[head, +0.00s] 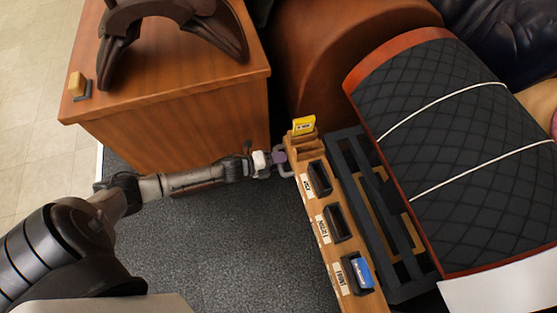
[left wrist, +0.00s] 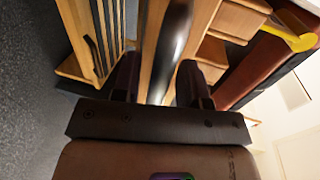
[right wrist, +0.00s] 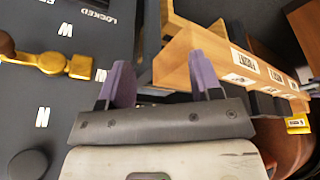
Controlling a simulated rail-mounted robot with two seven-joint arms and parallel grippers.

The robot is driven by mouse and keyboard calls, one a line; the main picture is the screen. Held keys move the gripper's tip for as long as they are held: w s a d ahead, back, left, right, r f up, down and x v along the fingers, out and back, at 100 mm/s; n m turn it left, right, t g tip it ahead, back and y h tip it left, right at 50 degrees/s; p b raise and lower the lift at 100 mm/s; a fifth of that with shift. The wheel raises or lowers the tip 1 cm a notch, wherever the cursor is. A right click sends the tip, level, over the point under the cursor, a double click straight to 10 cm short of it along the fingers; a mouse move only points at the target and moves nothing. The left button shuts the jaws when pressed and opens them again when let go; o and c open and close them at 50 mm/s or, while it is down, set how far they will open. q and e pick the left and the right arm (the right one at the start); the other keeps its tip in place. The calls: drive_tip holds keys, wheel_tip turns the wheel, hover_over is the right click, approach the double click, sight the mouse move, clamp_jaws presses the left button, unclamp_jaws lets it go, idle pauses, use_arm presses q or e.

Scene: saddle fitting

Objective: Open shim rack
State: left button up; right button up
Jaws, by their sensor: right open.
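The shim rack (head: 313,216) is a long wooden strip with dark slots and white labels, beside the dark slatted frame. A grey handle (head: 284,168) stands out at its far end. My left gripper (head: 276,158) is at this handle. In the left wrist view a dark, shiny bar (left wrist: 172,45) runs between the left gripper's fingers (left wrist: 158,85); whether they press on it I cannot tell. My right gripper (right wrist: 162,85) is open and empty in the right wrist view, beside the rack's wooden end (right wrist: 185,60) with the FRONT label; it is not in the head view.
A yellow tagged piece (head: 303,125) stands at the rack's far end, and a blue piece (head: 362,272) sits in the near slot. A quilted saddle panel (head: 440,130) lies right. A wooden cabinet (head: 175,110) stands behind my left arm. A dark panel with a brass lever (right wrist: 50,62) lies near my right gripper.

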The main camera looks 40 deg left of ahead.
use_arm(q)
drive_tip(key=shift+s, duration=0.1)
idle(0.3)
drive_tip(key=shift+s+a+r, duration=0.15)
drive_tip(key=shift+s+a, duration=0.05)
drive_tip(key=shift+s, duration=0.1)
drive_tip(key=p+v, duration=0.4)
drive_tip(key=v, duration=0.9)
drive_tip(key=shift+p, duration=0.3)
